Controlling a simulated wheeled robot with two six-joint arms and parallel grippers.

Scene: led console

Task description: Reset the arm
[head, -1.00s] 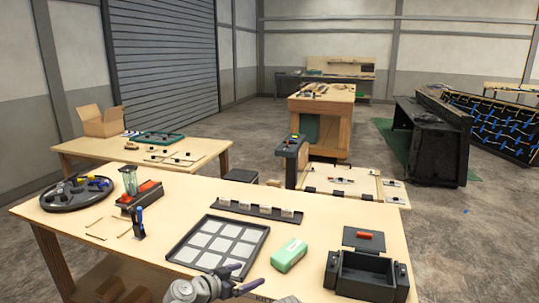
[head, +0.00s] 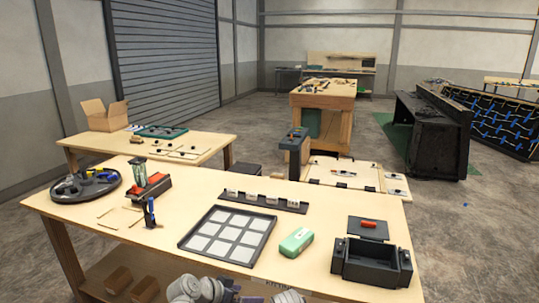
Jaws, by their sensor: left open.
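My left gripper (head: 236,295) is at the bottom edge of the head view, low in front of the near table (head: 330,262). Its grey wrist shows, and its dark fingers are small and partly cut off by the picture edge. It is open, with nothing seen between the fingers, and is apart from the things on the table. Another grey rounded part shows just right of it at the bottom edge; I cannot tell which part of me it is. My right gripper cannot be made out.
On the near table are a black grid tray (head: 228,236), a green-and-white box (head: 296,242), a black open bin (head: 371,264), a dark plate with a red handle (head: 368,228), a slotted rail (head: 262,201) and a round tray (head: 86,185). Wooden blocks (head: 118,279) lie on the lower shelf.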

